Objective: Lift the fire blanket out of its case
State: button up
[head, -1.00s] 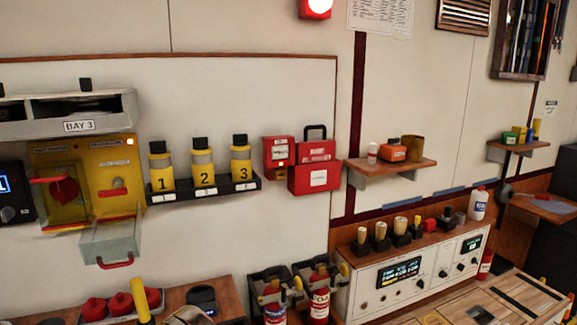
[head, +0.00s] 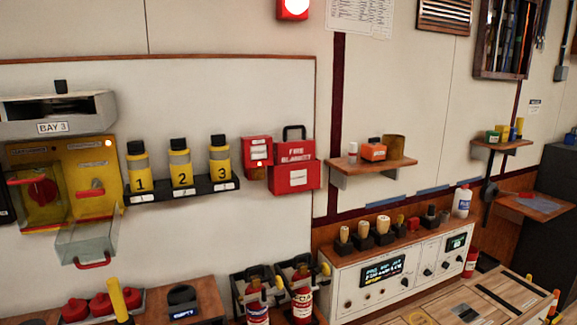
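The fire blanket case (head: 294,178) is a red box marked FIRE BLANKET with a white label, mounted on the white wall panel right of centre in the head view. A black loop handle (head: 293,131) stands up from its top. I see no blanket fabric outside the case, and its inside is hidden. My gripper is not in view, and nothing touches the case.
A red call box (head: 257,152) is close on the case's left, beside a rack (head: 180,191) of numbered yellow cylinders. A shelf (head: 372,166) is on the right. Fire extinguishers (head: 302,305) and a white console (head: 392,275) stand below.

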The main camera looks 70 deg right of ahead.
aim_at(286, 151)
jog(key=u, duration=0.05)
jog(key=k, duration=1.25)
jog(key=z, duration=0.55)
jog(key=i, duration=1.05)
jog(key=z, duration=0.05)
